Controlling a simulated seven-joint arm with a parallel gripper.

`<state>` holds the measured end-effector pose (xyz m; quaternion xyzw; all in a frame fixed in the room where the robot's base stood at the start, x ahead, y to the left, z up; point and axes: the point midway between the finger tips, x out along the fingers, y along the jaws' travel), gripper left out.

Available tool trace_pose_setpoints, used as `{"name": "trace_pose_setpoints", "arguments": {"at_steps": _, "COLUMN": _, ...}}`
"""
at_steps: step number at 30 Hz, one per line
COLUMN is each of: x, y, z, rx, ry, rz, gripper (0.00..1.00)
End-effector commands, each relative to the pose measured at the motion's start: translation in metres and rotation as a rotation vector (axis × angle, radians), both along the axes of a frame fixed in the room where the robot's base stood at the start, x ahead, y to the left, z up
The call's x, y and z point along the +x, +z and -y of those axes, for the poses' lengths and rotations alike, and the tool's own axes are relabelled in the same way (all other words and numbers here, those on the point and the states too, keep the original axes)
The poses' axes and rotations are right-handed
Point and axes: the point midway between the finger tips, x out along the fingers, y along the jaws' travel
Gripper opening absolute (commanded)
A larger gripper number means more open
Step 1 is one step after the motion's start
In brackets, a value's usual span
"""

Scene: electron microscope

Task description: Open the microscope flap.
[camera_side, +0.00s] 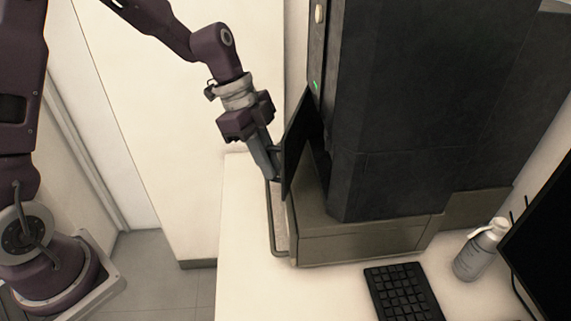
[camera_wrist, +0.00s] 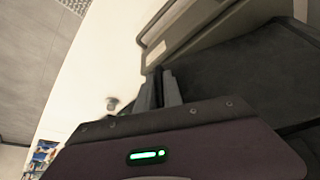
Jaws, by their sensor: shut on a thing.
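The microscope (camera_side: 400,110) is a tall dark cabinet on a grey-brown base. Its flap (camera_side: 294,150) is a thin dark panel on the cabinet's left side, standing out at an angle with a dark gap behind it. My gripper (camera_side: 275,174) is at the flap's outer left face, fingers pointing down. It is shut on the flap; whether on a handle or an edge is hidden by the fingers. In the wrist view the grey fingers (camera_wrist: 161,88) are close together beside a broad dark panel (camera_wrist: 235,75).
A metal rail (camera_side: 270,225) runs along the base's left side and shows in the wrist view (camera_wrist: 155,22). The white table (camera_side: 240,280) is clear at left.

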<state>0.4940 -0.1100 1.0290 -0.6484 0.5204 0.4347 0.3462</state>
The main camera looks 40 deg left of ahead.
Motion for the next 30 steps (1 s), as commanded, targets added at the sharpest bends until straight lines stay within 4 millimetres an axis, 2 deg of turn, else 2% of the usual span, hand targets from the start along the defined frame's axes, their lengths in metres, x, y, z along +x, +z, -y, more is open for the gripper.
{"name": "trace_pose_setpoints", "arguments": {"at_steps": 8, "x": -0.006, "y": 0.001, "z": -0.055, "rx": -0.002, "ry": -0.253, "rz": 0.004, "gripper": 0.0}}
{"name": "trace_pose_setpoints", "arguments": {"at_steps": 14, "x": -0.002, "y": 0.001, "z": -0.094, "rx": -0.001, "ry": -0.445, "rz": 0.004, "gripper": 0.0}}
{"name": "trace_pose_setpoints", "arguments": {"at_steps": 23, "x": 0.017, "y": 0.0, "z": -0.15, "rx": -0.001, "ry": -0.731, "rz": 0.003, "gripper": 0.0}}
{"name": "trace_pose_setpoints", "arguments": {"at_steps": 30, "x": 0.041, "y": 0.0, "z": -0.187, "rx": 0.001, "ry": -0.726, "rz": 0.002, "gripper": 0.0}}
